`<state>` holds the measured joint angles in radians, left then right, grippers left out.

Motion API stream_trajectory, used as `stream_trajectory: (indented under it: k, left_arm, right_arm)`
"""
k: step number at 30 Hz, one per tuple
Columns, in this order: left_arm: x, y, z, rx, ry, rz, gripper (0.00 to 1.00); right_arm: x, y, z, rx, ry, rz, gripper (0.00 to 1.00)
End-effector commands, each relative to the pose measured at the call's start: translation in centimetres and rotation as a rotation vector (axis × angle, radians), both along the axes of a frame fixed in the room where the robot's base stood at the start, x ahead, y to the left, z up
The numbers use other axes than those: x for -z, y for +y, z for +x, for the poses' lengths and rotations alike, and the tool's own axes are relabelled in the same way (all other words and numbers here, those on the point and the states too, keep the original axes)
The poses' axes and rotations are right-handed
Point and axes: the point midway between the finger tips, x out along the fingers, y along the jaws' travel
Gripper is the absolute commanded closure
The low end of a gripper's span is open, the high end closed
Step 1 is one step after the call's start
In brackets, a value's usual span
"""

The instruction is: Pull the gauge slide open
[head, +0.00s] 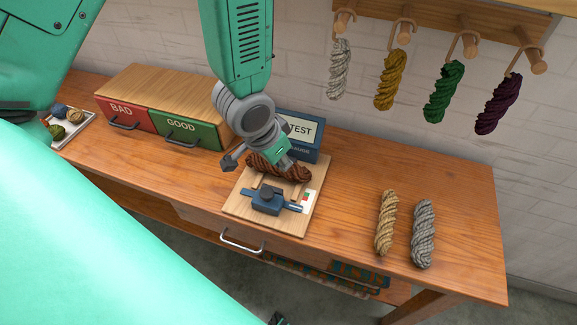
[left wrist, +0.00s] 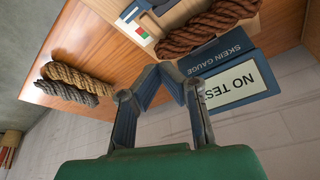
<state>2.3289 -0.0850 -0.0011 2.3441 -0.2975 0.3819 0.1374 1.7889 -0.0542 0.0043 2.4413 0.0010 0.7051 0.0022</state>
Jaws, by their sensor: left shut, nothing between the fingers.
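The skein gauge is a pale wooden board (head: 236,206) with a blue-grey slide block (head: 268,200) and knob near its front. A dark brown skein (head: 262,168) lies across the board behind the slide. A blue box (head: 312,148) marked SKEIN GAUGE stands at the back; its sign reads NO TEST in the left wrist view (left wrist: 232,85). My left gripper (head: 291,166) hangs over the brown skein, behind the slide and apart from it. Its fingers meet at the tips in the left wrist view (left wrist: 169,68), with nothing between them.
A tan skein (head: 386,222) and a grey skein (head: 423,234) lie on the table at right. BAD (head: 122,115) and GOOD (head: 185,130) drawers stand at left, near a tray (head: 82,133) of wool balls. Several skeins hang from pegs on the wall. A drawer handle (head: 241,242) juts out below.

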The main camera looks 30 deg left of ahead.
Motion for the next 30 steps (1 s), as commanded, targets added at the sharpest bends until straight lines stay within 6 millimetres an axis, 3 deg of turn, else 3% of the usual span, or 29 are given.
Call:
stream_trajectory:
  k: [7,21,26,30]
  left_arm:
    - [-2.1,0.4,-0.4,0.001,0.004,-0.003,1.00]
    - [-2.4,0.0,-0.6,0.000,0.002,0.003,1.00]
    - [-2.2,0.2,-0.7,0.000,0.006,-0.001,1.00]
    - [0.4,0.4,-2.6,-0.027,0.051,-0.016,1.00]
  right_arm:
    - [-0.1,0.0,0.0,-0.001,-0.001,0.000,0.60]
    - [-0.1,0.0,0.0,-0.001,-0.001,0.000,0.60]
    - [-0.1,0.0,0.0,0.000,-0.001,0.000,0.60]
    - [-0.1,0.0,0.0,0.000,-0.001,0.000,0.60]
